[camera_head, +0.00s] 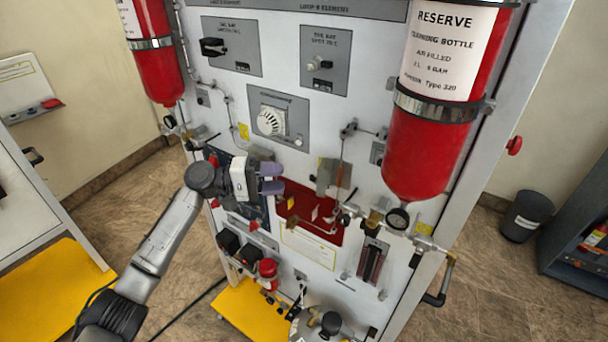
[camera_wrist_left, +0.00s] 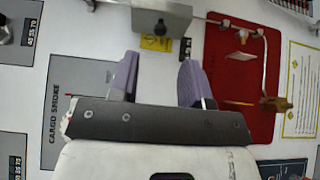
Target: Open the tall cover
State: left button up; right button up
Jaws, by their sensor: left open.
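A tall grey metal box-like piece (camera_head: 327,176), which looks like the tall cover, stands out from the white panel left of the red plate's upper right part. I cannot tell its hinge side. In the left wrist view a grey metal box (camera_wrist_left: 161,18) sits at the top, beyond the fingertips, with a yellow tag beside it. My left gripper (camera_head: 272,178) is left of the metal piece in the head view, in front of the panel. Its purple fingers are apart, with nothing between them, in the left wrist view (camera_wrist_left: 158,76). My right gripper is not seen.
The red plate (camera_head: 310,213) carries thin pipes and fittings. A red reserve bottle (camera_head: 425,155) with a gauge hangs at the right, another red bottle (camera_head: 158,75) at upper left. Valves and knobs stick out low on the panel. A dark bin (camera_head: 527,216) stands at the right.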

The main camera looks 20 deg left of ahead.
aim_at(320, 177)
pick_arm(q)
jog(key=p+x, duration=0.1)
jog(key=x, duration=0.6)
grip_shut()
dwell(0.4)
